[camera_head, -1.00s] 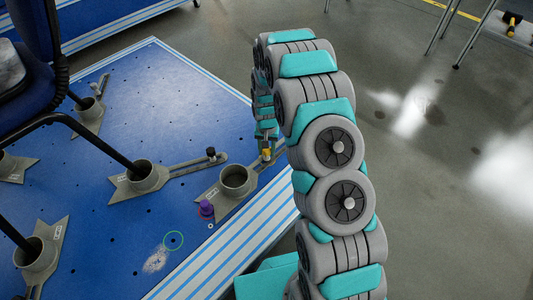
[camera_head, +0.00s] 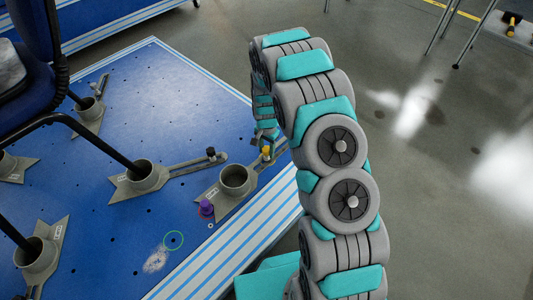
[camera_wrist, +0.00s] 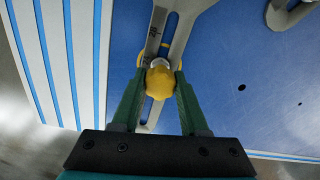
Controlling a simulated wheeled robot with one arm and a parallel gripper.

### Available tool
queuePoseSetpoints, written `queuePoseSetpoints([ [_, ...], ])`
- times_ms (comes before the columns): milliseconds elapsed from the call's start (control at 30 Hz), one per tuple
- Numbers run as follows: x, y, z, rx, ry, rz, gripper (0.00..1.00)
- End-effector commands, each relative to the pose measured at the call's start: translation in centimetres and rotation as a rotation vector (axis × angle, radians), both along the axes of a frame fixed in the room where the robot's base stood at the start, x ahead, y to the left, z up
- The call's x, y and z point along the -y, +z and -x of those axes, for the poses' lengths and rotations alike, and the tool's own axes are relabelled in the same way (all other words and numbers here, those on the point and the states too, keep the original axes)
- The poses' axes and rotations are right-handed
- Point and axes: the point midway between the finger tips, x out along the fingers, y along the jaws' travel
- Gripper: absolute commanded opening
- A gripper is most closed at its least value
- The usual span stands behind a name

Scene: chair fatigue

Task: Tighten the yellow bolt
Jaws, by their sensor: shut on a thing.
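The yellow bolt (camera_wrist: 160,82) sits at the slotted arm of a grey clamp bracket (camera_wrist: 154,42) on the blue platform. In the wrist view my gripper (camera_wrist: 160,88) has one green finger on each side of the bolt and is shut on it. In the head view the yellow bolt (camera_head: 266,151) shows small beside the end of my arm, next to the bracket with the empty round cup (camera_head: 236,179). My fingers are mostly hidden there behind my own arm.
A blue chair (camera_head: 32,85) stands at the left with its legs in grey cups. A black-knobbed bracket (camera_head: 182,167), a purple knob (camera_head: 206,208) and a green ring (camera_head: 173,240) are on the platform (camera_head: 110,235). Grey floor lies open at the right.

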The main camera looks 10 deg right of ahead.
Motion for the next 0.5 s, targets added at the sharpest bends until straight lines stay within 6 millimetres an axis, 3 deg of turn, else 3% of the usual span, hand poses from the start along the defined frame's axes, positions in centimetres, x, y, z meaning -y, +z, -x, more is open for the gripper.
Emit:
queuePoseSetpoints([
  [200, 0.09, -0.02, 0.01, 0.0, -0.236, 0.002, 0.0],
  [500, 0.05, -0.02, 0.04, -0.001, -0.267, 0.001, 0.0],
])
